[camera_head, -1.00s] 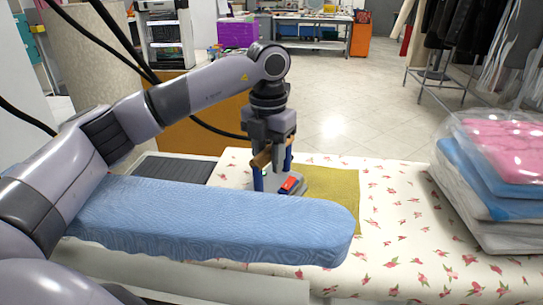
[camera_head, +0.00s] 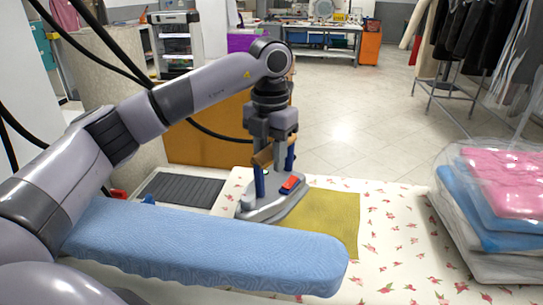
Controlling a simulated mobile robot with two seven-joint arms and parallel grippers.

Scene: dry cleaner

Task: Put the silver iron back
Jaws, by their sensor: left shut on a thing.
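The silver iron (camera_head: 268,207) has a brown handle (camera_head: 264,155) and a red part on top. It is at the left edge of the yellow cloth (camera_head: 335,217), behind the blue ironing board (camera_head: 205,250). My left gripper (camera_head: 274,168) points down with its blue fingers on either side of the handle, shut on it. I cannot tell whether the iron's sole touches the surface. A dark ribbed pad (camera_head: 182,190) lies to the left of the iron and looks empty. My right gripper is not in view.
A stack of bagged folded clothes (camera_head: 495,215) stands at the right on the flowered cover (camera_head: 395,260). A small red thing (camera_head: 118,194) and a blue one (camera_head: 149,199) show by the pad. The blue board lies in front of iron and pad.

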